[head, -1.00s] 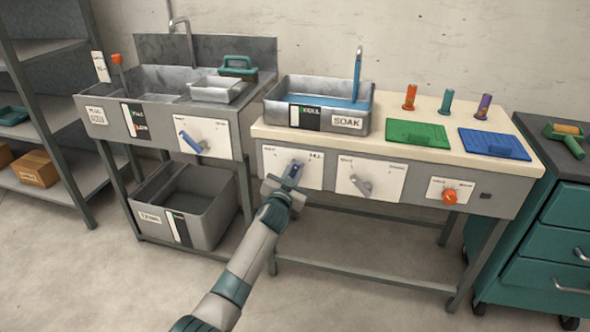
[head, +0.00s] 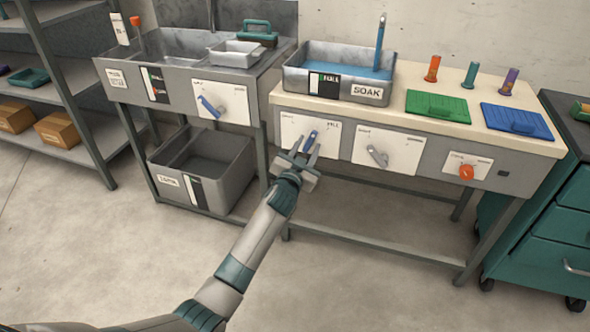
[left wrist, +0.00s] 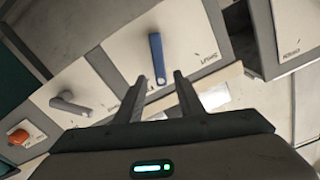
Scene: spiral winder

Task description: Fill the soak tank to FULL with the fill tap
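The soak tank (head: 300,82) stands on the left of the bench top, labelled SOAK, with blue water (head: 345,67) in it. A gauge (head: 323,86) on its front shows a little green near the top; its wording is too small to read surely. A spout (head: 380,45) stands over the tank. Below, a blue lever (head: 311,138) on a white plate leans up and right; I take it for the fill tap. My left gripper (head: 298,153) is open just below and in front of it. In the left wrist view the lever (left wrist: 157,58) stands beyond the parted, empty fingers (left wrist: 160,90). My right gripper is out of view.
A grey lever (head: 377,156) and an orange knob (head: 466,172) sit further right on the bench front. A sink (head: 178,62) with its own blue lever (head: 210,106) stands left, above a grey bin (head: 205,165). Floor in front is clear.

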